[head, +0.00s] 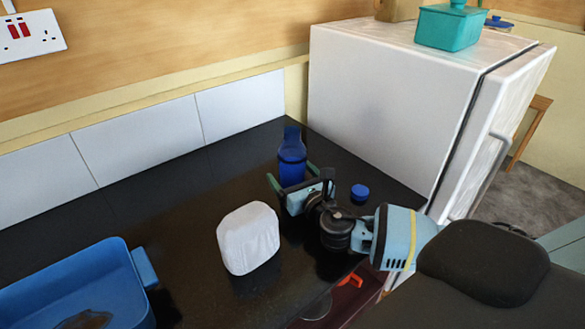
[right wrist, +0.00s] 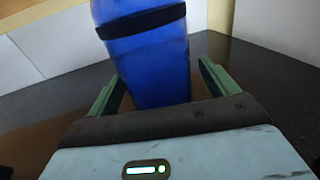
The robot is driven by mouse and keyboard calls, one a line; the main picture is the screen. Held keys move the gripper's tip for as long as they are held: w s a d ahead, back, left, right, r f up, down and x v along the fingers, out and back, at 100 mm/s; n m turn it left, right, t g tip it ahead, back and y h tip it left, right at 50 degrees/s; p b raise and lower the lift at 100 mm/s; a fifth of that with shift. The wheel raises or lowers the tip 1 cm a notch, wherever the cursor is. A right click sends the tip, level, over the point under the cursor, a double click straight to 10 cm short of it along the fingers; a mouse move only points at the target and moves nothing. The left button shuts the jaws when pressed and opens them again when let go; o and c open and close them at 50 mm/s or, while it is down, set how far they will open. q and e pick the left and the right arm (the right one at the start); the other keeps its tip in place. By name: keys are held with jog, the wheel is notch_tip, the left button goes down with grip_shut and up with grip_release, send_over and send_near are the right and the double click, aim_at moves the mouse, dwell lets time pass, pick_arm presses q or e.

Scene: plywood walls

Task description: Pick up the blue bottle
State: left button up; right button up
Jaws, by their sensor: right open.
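The blue bottle (head: 291,158) stands upright on the black counter near the corner by the white fridge. It has a dark band, seen large in the right wrist view (right wrist: 150,65). My right gripper (head: 290,180) is low at the bottle. Its two green fingers (right wrist: 155,85) are open, one on each side of the bottle, and gaps show between fingers and bottle in the wrist view. The bottle's lower front is partly hidden by the gripper in the head view. My left gripper is not in view.
A small blue cap-like object (head: 360,192) lies right of the gripper. A white rounded block (head: 248,238) stands in front, left of my right arm. A blue tray (head: 145,268) is at lower left. The white fridge (head: 390,95) bounds the counter behind and right.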

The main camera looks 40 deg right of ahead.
aim_at(297, 145)
jog(key=c, duration=1.3)
jog(key=shift+r, duration=0.15)
